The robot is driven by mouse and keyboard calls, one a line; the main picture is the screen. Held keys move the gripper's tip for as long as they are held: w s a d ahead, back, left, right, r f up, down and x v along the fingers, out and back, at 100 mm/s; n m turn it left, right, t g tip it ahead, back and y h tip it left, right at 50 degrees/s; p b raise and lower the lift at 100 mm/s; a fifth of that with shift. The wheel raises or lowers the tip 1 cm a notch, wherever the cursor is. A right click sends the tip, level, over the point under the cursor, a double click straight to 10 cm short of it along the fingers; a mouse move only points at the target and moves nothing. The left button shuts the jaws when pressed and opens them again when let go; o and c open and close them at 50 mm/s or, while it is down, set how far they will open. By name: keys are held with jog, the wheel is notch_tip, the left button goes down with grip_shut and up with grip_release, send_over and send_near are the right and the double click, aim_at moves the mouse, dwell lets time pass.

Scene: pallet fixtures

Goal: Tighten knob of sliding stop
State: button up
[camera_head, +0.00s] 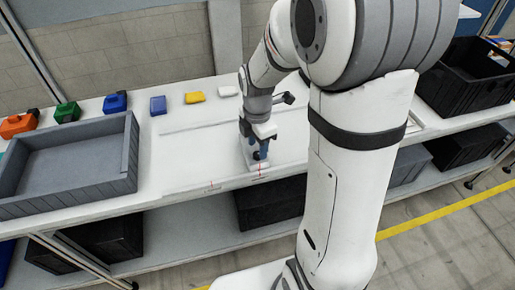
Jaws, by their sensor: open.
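My gripper (260,148) points down at the front part of the white table, in the middle of the view. A small dark knob (257,155) shows right below or between the fingers, on a pale sliding stop (254,166) near the table's front edge. The gripper hides much of the stop. At this size I cannot tell whether the fingers touch the knob.
A grey tray (129,160) stands on the white table (180,190) at the left. Several coloured blocks and containers, such as a green one (67,112), line the back. Black crates stand on the lower shelf and at the right (445,88). My arm blocks the right-centre.

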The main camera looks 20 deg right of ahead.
aim_at(257, 155)
jog(key=shift+f, duration=1.3)
grip_shut()
